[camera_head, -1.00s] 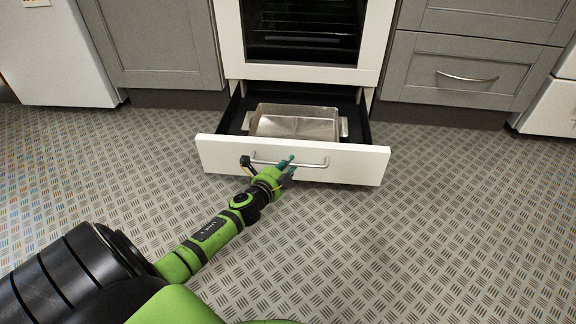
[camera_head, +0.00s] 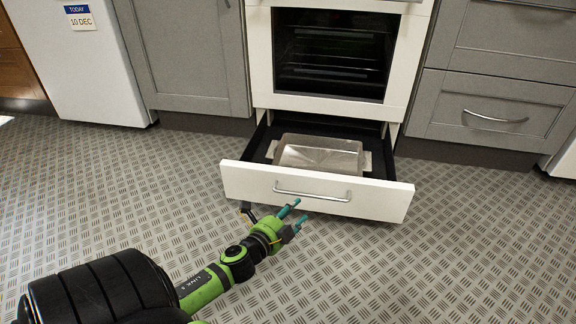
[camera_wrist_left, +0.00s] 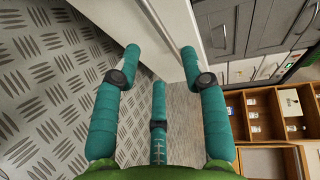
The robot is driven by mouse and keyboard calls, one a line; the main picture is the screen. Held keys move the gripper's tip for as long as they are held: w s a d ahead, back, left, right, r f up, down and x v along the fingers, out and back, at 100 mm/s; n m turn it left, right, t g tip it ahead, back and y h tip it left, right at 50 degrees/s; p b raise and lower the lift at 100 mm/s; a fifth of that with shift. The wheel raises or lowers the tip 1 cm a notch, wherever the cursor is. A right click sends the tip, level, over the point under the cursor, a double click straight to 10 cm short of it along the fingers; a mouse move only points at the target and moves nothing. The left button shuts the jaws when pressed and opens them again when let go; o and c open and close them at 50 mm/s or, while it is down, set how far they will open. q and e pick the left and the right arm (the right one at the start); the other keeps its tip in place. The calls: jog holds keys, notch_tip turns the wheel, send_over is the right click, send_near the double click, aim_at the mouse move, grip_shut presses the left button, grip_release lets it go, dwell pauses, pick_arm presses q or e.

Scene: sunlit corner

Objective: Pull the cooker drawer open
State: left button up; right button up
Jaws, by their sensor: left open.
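The cooker drawer (camera_head: 318,196) under the white cooker (camera_head: 262,70) is pulled out, with a metal bar handle (camera_head: 312,194) on its white front. A metal baking tin (camera_head: 320,154) lies inside it. My left gripper (camera_head: 297,213) is open and empty, just in front of and below the drawer front, apart from the handle. In the left wrist view its teal fingers (camera_wrist_left: 160,70) are spread, with the white drawer front (camera_wrist_left: 158,30) beyond them. My right gripper shows in neither view.
Grey cabinets (camera_head: 190,55) and a grey drawer unit (camera_head: 490,105) flank the cooker. A white fridge-like unit (camera_head: 85,75) stands at the left. The patterned metal floor (camera_head: 430,260) is clear around the drawer. Shelves with small items (camera_wrist_left: 265,110) show in the left wrist view.

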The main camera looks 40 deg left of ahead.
pick_arm(q)
jog(key=shift+v, duration=1.4)
